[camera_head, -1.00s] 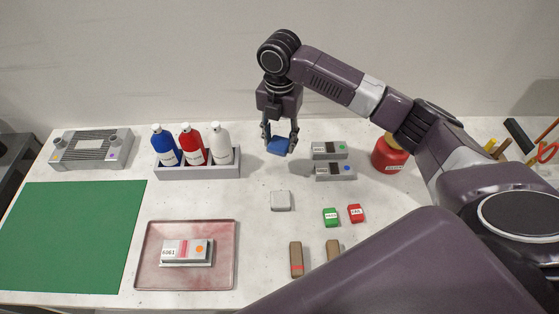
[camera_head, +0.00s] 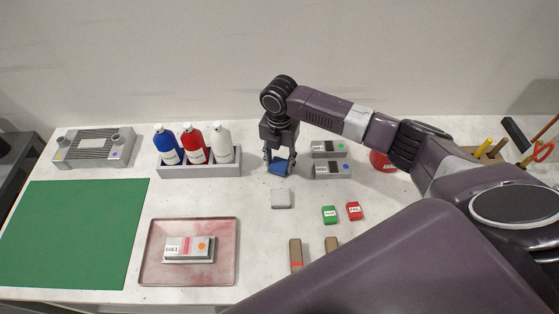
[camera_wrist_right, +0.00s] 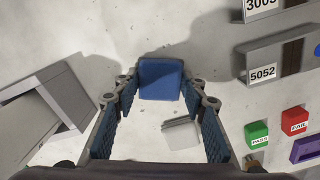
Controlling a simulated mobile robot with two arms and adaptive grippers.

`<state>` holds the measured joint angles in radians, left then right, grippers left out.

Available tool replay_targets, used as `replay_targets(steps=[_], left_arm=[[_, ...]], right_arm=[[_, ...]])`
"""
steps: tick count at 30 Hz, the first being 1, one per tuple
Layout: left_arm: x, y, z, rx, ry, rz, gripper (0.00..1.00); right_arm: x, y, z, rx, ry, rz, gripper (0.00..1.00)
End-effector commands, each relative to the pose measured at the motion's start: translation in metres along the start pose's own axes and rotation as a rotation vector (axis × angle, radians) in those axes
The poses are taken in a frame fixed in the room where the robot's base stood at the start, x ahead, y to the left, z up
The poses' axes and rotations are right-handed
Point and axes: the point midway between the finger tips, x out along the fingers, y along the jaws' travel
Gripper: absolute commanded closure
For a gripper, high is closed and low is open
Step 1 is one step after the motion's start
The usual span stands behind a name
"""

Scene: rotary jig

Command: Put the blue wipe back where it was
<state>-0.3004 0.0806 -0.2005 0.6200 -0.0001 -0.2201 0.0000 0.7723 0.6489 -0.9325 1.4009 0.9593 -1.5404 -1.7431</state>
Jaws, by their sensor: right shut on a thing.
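The blue wipe (camera_head: 278,169) is a small blue block between the fingers of my right gripper (camera_head: 279,163), over the table just behind a white wipe (camera_head: 281,198). In the right wrist view the blue wipe (camera_wrist_right: 160,78) sits between the fingertips of my right gripper (camera_wrist_right: 160,92), which are shut on it. The white wipe (camera_wrist_right: 181,133) lies apart from it on the table. I cannot tell whether the blue wipe touches the table. My left gripper is not in view.
A grey rack (camera_head: 199,171) with blue, red and white bottles stands left of the gripper. Two grey labelled blocks (camera_head: 332,171) lie close on its right. Green (camera_head: 330,215) and red (camera_head: 354,211) blocks lie nearer, right. A pink tray (camera_head: 228,270) holds a labelled block.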

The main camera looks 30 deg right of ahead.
Motion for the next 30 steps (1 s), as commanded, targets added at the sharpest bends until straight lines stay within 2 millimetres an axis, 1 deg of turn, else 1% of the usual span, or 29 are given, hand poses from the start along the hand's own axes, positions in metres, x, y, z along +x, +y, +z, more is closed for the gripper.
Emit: replay_targets(steps=[2,3,7,8,16,20,23,30], left_arm=[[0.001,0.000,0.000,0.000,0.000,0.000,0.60],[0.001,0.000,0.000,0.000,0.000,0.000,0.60],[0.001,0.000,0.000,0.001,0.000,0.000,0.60],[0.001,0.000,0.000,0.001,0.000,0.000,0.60],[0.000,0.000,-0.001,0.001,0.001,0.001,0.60],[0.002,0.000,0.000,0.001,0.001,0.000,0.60],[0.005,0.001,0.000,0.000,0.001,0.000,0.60],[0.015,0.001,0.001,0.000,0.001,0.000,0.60]], right_arm=[[0.003,0.000,0.000,0.001,0.000,0.000,0.80],[0.003,0.000,0.000,0.001,0.000,0.000,0.60],[0.003,0.000,0.000,0.001,0.000,0.000,0.46],[0.003,0.000,0.000,0.001,0.000,0.000,0.44],[0.001,0.000,0.000,0.001,-0.001,0.000,0.44],[-0.008,0.001,0.001,0.001,-0.002,0.003,0.44],[-0.024,0.001,0.002,0.001,-0.004,0.005,0.44],[-0.076,0.002,0.002,0.001,-0.003,0.005,0.44]])
